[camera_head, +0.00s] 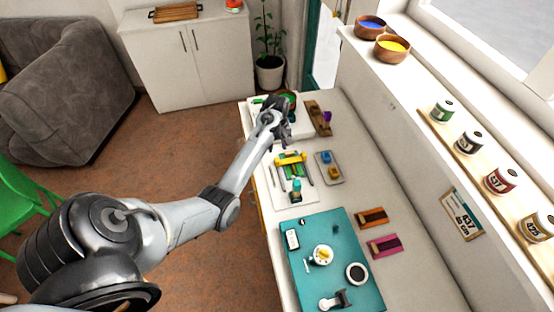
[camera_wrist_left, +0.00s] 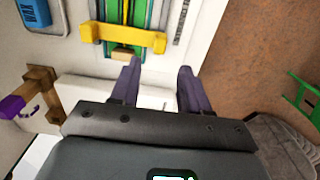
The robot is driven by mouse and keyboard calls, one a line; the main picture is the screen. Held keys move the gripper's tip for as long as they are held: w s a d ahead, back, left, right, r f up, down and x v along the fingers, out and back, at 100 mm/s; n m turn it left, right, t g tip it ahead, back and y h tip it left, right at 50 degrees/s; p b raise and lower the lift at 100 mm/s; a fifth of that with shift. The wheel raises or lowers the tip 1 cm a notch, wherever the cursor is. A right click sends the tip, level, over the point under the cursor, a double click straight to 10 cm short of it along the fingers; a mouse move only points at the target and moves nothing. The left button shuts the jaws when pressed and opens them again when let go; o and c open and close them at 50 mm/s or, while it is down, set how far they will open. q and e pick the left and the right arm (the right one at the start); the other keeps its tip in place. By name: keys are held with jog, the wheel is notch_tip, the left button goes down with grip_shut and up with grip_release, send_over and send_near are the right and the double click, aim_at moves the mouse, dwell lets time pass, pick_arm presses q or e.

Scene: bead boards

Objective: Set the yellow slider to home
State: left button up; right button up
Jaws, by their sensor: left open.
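The yellow slider (camera_head: 291,157) is a yellow crossbar over green rails on a white board (camera_head: 307,197). In the head view it sits at the far end of the rails, and a teal piece (camera_head: 296,187) stands at the near end. In the left wrist view the yellow slider (camera_wrist_left: 125,37) lies just ahead of the fingers, with a small wooden block (camera_wrist_left: 122,54) beside it at the rail end. My left gripper (camera_wrist_left: 157,75) is open with nothing between its fingers. In the head view my left gripper (camera_head: 284,129) is beyond the slider. My right gripper is not visible.
A grey tray (camera_head: 330,175) with blue and yellow pieces stands right of the board. A wooden piece with a purple part (camera_head: 326,117) stands near my gripper. A teal mat (camera_head: 340,221) with several items lies nearer. The counter's right side is mostly clear.

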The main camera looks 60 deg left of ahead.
aim_at(277, 159)
pick_arm(q)
notch_tip(277, 159, down, 8)
jog(key=shift+f+b, duration=0.1)
jog(key=shift+b, duration=0.4)
grip_shut()
